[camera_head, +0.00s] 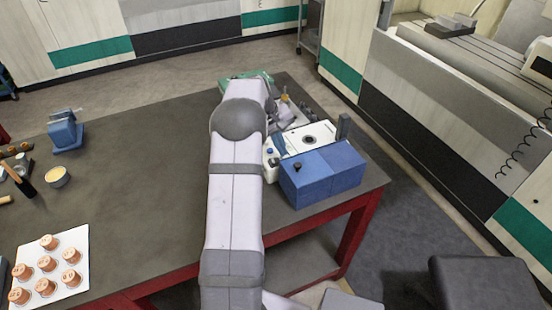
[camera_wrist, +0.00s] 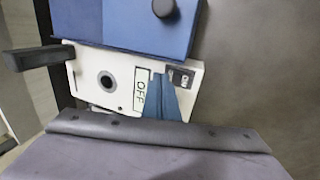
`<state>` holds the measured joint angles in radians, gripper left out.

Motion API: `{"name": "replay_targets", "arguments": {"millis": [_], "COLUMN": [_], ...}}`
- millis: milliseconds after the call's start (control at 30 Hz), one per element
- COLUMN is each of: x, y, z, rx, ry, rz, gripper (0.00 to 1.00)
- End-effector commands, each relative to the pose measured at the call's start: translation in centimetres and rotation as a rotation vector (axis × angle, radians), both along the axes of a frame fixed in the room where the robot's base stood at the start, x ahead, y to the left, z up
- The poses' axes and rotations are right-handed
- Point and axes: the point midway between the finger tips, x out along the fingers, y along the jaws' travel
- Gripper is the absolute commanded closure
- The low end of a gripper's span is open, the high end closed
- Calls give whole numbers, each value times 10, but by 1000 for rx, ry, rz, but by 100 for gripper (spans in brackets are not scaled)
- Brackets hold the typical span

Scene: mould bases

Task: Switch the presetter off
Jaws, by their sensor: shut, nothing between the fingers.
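The presetter is a white-topped machine (camera_head: 300,138) with a blue box section (camera_head: 322,176), near the table's right corner in the head view. In the wrist view its white top (camera_wrist: 88,64) carries a round dark hole, a label reading OFF (camera_wrist: 141,90) and a small dark switch (camera_wrist: 181,78) with pale marks. My gripper (camera_wrist: 160,80) shows there as narrow blue fingers, shut and empty, between the OFF label and the switch. Its tips appear very close to the switch; I cannot tell whether they touch it.
A black knob (camera_wrist: 164,8) stands on the blue section, and a dark post (camera_wrist: 38,57) juts out at its side. A white sheet with several copper-coloured pieces (camera_head: 75,290) and a blue device (camera_head: 66,135) are on the left. The middle left of the table (camera_head: 150,190) is clear.

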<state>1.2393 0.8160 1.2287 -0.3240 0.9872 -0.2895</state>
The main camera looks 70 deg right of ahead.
Motion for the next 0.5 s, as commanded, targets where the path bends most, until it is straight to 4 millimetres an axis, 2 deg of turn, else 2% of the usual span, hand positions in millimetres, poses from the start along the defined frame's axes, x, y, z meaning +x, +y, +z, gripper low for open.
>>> {"name": "replay_targets", "arguments": {"millis": [33,500], "x": [0,0], "y": [0,0], "z": [8,42], "rx": [-1,-1], "ry": [-1,-1], "rz": [0,0], "gripper": [100,100]}}
